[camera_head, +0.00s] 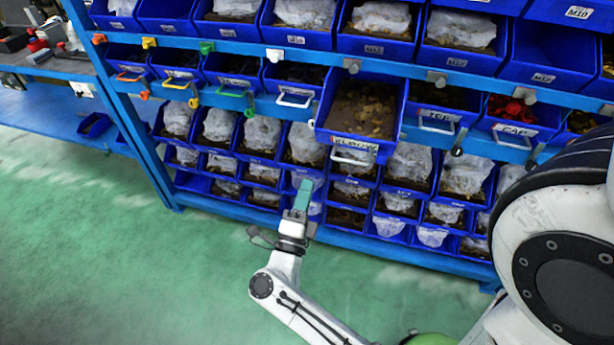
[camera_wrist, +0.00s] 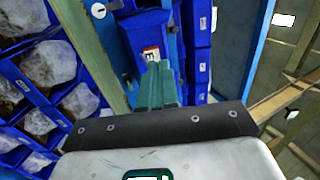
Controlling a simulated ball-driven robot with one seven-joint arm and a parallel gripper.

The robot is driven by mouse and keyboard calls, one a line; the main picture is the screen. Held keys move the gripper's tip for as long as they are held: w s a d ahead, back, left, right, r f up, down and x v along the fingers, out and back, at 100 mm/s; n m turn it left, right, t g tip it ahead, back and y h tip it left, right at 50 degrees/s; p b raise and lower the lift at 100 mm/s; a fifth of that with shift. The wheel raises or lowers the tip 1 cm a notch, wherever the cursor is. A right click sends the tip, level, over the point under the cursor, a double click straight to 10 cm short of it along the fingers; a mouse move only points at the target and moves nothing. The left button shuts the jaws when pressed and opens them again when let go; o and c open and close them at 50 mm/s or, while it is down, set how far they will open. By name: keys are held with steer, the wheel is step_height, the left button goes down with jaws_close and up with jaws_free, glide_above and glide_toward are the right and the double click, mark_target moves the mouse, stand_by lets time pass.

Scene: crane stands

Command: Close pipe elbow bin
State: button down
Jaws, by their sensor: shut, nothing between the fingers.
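The pipe elbow bin (camera_head: 324,131) is a blue bin drawn out from its row on the rack in the head view. Its front label reads like "ELBOW", a pale handle hangs below it, and small brownish parts lie inside. My gripper (camera_head: 305,187) has teal fingers, which are shut and empty. In the head view it is below and left of the bin's front. In the wrist view the shut fingers (camera_wrist: 158,72) overlap a labelled blue bin (camera_wrist: 144,32), likely the same one; I cannot tell whether they touch it.
Neighbouring bins with handles, such as one with red parts (camera_head: 509,108), line the same row. Rows of bins holding plastic bags (camera_head: 410,165) are below and above. A blue upright post (camera_head: 140,130) and a workbench (camera_head: 45,65) are left. Green floor (camera_head: 120,270) is clear.

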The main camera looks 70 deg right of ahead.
mark_target(334, 108)
steer(key=p+x, duration=0.3)
steer(key=x, duration=0.9)
steer(key=shift+w+d+r, duration=0.1)
steer(key=shift+d, duration=0.1)
steer(key=shift+d, duration=0.1)
steer(key=d+b, duration=0.1)
steer(key=d, duration=0.5)
steer(key=w+d+b, duration=0.1)
steer(key=d+b, duration=0.1)
steer(key=d, duration=0.4)
steer(key=d+b, duration=0.2)
steer(key=d, duration=0.4)
steer(key=shift+w, duration=0.25)
steer(key=shift+d, duration=0.45)
steer(key=shift+r, duration=0.1)
steer(key=shift+d+r, duration=0.1)
steer(key=shift+b, duration=0.3)
